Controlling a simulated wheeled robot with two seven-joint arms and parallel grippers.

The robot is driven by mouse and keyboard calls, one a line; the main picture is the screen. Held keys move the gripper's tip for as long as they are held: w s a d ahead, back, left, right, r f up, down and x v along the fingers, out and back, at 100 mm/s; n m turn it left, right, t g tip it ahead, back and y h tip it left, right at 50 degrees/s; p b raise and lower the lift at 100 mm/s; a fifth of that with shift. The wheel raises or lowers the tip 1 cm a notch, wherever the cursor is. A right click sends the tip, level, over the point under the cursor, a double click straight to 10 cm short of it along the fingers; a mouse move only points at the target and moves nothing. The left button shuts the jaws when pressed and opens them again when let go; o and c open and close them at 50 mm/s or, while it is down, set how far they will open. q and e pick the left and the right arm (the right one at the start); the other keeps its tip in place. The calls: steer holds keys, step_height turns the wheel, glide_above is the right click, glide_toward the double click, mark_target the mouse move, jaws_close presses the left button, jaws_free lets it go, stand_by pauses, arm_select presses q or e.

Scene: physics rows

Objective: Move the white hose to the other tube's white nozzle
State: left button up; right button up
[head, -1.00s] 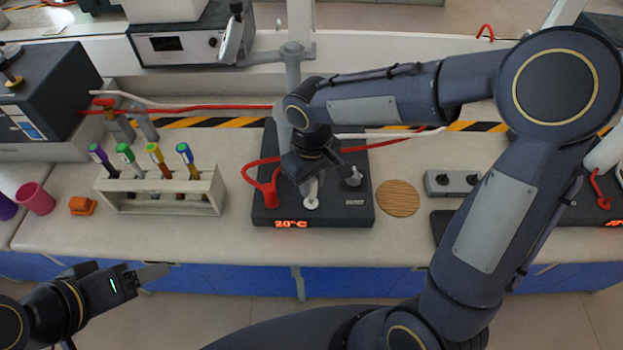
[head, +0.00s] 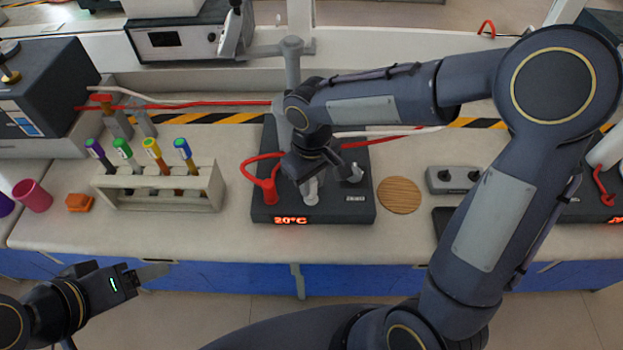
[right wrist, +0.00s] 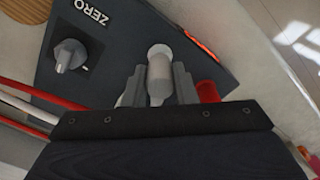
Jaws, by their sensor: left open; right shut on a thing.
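My right gripper (head: 308,184) is above the dark hotplate (head: 345,214), pointing down. It is shut on a pale, whitish cylindrical piece, which shows between the fingers in the right wrist view (right wrist: 160,75). I cannot tell whether this is the white hose's end or a nozzle, nor whether it touches the plate. A white hose (head: 385,133) runs right from behind my right wrist. Another white hose (head: 140,97) lies at the back left, by the box-shaped device. My left gripper (head: 152,273) is open and empty, in front of the bench at the lower left.
A round wooden mat (head: 399,195) and a grey box with knobs (head: 453,180) lie to the right. The bench's front strip is mostly clear.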

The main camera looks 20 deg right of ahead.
steer(key=shift+f+b, duration=0.6)
steer(key=shift+f, duration=0.2)
stand_by(0.6)
steer(key=o, duration=1.1)
steer(key=shift+o, duration=0.2)
steer(key=o, duration=0.3)
steer(key=shift+o, duration=0.2)
steer(key=shift+r, duration=0.1)
steer(key=shift+r+p, duration=2.95)
steer(key=shift+r, duration=0.55)
